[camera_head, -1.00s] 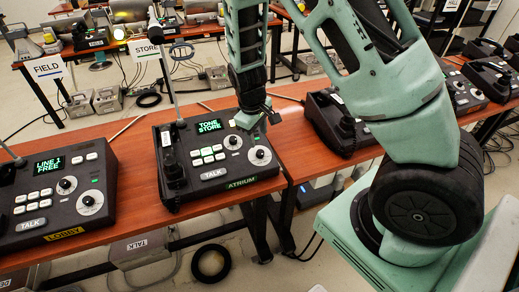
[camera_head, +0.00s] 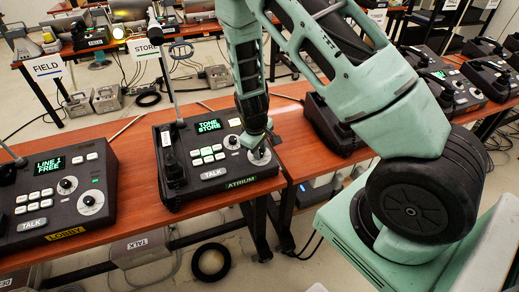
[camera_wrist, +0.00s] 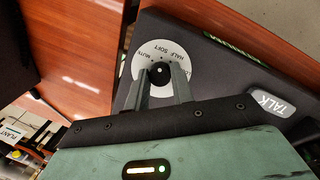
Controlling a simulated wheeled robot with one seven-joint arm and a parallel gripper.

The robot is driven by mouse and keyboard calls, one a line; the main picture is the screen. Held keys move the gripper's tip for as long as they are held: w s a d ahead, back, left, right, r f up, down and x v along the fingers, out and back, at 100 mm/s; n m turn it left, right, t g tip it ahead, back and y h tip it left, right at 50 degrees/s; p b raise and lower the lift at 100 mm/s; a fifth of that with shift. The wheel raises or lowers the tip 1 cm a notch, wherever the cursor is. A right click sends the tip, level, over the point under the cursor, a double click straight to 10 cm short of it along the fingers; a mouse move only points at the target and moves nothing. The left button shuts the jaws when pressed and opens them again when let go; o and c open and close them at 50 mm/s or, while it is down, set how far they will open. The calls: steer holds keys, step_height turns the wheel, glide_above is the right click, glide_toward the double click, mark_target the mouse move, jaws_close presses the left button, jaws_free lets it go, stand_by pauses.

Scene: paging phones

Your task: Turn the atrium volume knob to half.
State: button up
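The atrium phone (camera_head: 215,165) is a black desk unit with a green ATRIUM label and a lit screen reading TONE STORE. Its lower right volume dial (camera_head: 261,161) is white with a black knob. In the wrist view the dial (camera_wrist: 150,52) shows the words MUTE, SOFT and HALF. The black knob (camera_wrist: 160,73) sits between the two grey fingers of my gripper (camera_wrist: 161,80), one on each side. Whether the fingers press on it is unclear. In the head view my gripper (camera_head: 257,150) is down at this dial and hides part of it. The knob's pointer setting is unclear.
A second dial (camera_head: 232,142) sits just above and left on the same phone. The LOBBY phone (camera_head: 55,190) stands further left. A TALK button (camera_wrist: 272,103) is right of the fingers in the wrist view.

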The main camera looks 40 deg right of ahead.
steer(key=shift+m, duration=0.4)
steer(key=shift+c, duration=0.3)
steer(key=m, duration=0.3)
steer(key=shift+d+y+b, duration=0.1)
steer(key=shift+y+b, duration=0.3)
steer(key=shift+m+y+b, duration=0.4)
steer(key=shift+m, duration=1.5)
steer(key=o, duration=1)
steer(key=shift+r, duration=0.1)
